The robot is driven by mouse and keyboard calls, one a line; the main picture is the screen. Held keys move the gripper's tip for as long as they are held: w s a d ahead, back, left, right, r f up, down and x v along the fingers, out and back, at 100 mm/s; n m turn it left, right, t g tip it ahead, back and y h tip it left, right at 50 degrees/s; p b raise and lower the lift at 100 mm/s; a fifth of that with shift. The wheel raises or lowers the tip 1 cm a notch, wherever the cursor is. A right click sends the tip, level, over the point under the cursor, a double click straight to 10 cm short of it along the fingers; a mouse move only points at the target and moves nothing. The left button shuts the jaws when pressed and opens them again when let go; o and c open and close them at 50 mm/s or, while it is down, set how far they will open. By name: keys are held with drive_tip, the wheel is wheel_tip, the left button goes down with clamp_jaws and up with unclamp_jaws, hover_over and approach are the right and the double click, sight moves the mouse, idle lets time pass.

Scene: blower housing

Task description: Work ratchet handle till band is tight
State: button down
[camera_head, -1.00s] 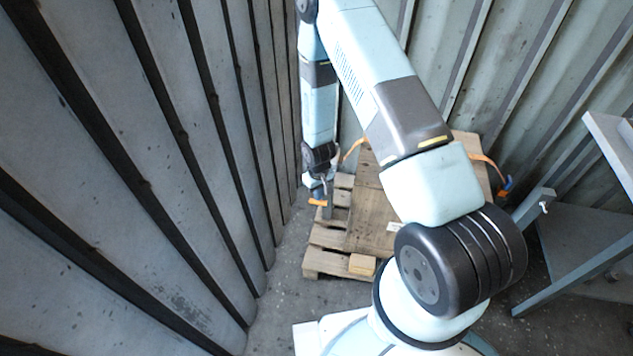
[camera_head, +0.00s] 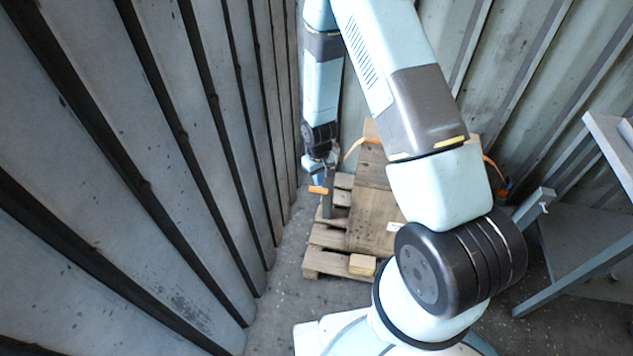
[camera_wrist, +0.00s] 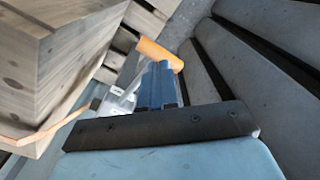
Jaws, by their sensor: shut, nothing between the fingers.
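The orange band (camera_head: 355,147) runs over the wooden crate (camera_head: 375,210); in the wrist view the band (camera_wrist: 50,126) crosses the crate's side (camera_wrist: 65,65) to the metal ratchet (camera_wrist: 118,103). The ratchet handle has an orange grip (camera_head: 318,190), which also shows in the wrist view (camera_wrist: 160,53). My gripper (camera_head: 318,176) is at the handle, left of the crate. In the wrist view its blue fingers (camera_wrist: 160,84) are shut with nothing between them, close beside the handle just short of the orange grip. I cannot tell whether they touch. The band's tightness cannot be judged.
The crate stands on a wooden pallet (camera_head: 325,262) with a small wooden block (camera_head: 362,264) at its front. A ribbed metal wall (camera_head: 215,150) is close on the left. A grey metal table frame (camera_head: 580,262) stands at the right. Bare floor lies in front of the pallet.

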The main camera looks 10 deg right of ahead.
wheel_tip(320, 180, down, 10)
wheel_tip(320, 180, up, 10)
drive_tip(key=shift+r, duration=0.1)
idle(0.7)
drive_tip(key=shift+r, duration=0.1)
idle(1.4)
